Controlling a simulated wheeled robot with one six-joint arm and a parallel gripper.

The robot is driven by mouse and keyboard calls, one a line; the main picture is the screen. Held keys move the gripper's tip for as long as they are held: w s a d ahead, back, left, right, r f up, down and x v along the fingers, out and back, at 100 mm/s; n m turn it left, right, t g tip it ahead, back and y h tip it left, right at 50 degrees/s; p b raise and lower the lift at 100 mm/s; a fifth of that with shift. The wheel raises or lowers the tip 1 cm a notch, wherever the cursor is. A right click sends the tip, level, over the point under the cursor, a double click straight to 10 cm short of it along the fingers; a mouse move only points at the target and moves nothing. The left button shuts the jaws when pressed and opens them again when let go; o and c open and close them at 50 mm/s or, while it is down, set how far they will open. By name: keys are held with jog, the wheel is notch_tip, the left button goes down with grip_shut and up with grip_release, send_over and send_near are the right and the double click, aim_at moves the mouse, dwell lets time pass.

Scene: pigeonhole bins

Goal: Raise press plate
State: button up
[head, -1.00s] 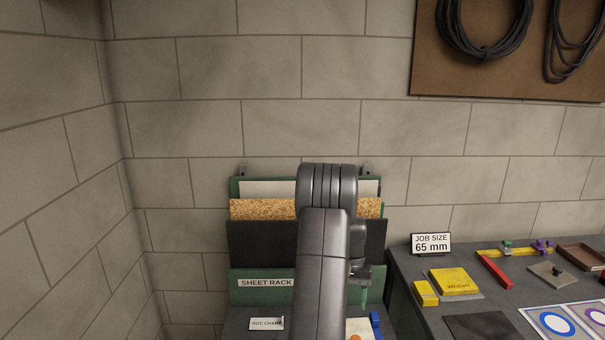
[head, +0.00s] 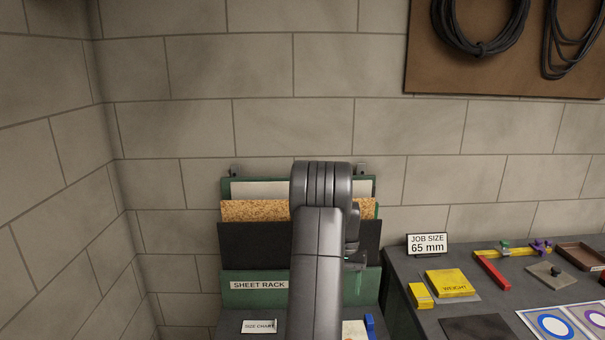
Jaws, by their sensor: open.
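No part is labelled as a press plate. A grey square plate with a dark knob (head: 548,272) lies flat on the bench at the right and may be it. My arm stands in the middle of the head view, in front of the rack. My gripper (head: 355,263) shows only partly at the arm's right side, before the rack's green front. It is open, with its fingertips mostly hidden, and is well to the left of the knobbed plate. No held thing shows.
A green sheet rack (head: 234,298) with cork and dark sheets stands against the wall. The bench holds a "65 mm" sign (head: 427,245), yellow weight blocks (head: 448,283), a red and yellow caliper-like tool (head: 491,268), a brown tray (head: 580,256) and a dark mat (head: 478,328).

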jog(key=v, duration=1)
jog(key=x, duration=1.3)
jog(key=s+f+b, duration=0.1)
jog(key=s, duration=0.2)
jog(key=s+f+b, duration=0.1)
jog(key=s, duration=0.2)
jog(key=s+f+b, duration=0.1)
jog(key=s+f, duration=0.1)
jog(key=s, duration=0.1)
jog(key=shift+f, duration=0.1)
jog(key=s+f+t+b, duration=0.1)
jog(key=b, duration=0.1)
jog(key=s+f+t+b, duration=0.1)
jog(key=t+b, duration=0.1)
jog(key=b, duration=0.1)
jog(key=shift+f, duration=0.3)
notch_tip(320, 180, up, 14)
jog(key=p, duration=0.1)
jog(key=shift+r, duration=0.2)
jog(key=shift+w, duration=0.1)
